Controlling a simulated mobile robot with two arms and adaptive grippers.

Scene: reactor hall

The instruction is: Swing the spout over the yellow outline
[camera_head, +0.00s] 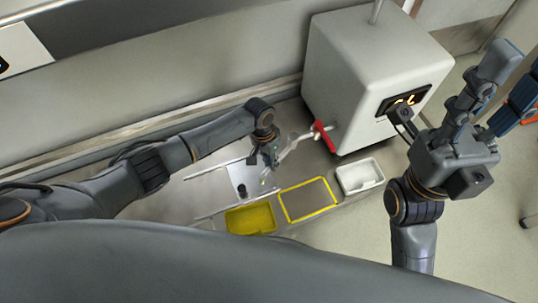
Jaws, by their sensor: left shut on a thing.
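The spout (290,146) is a pale metal pipe low at the left side of a big white tank, near a red handle (323,137). My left gripper (267,165) is shut on the spout near its outer end; the fingers partly hide it. The spout end is above a light plate on the bench, left of the yellow outline and apart from it. The yellow outline (302,185) is a four-sided frame on the bench, empty inside. My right gripper (512,75) is raised at the right, open and empty.
The white tank (355,75) with a lit panel (403,101) stands behind. A yellow tray (250,218) lies left of the outline and a white tray (360,176) right of it. Thin rails (235,206) and a small black knob (241,190) are near the plate.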

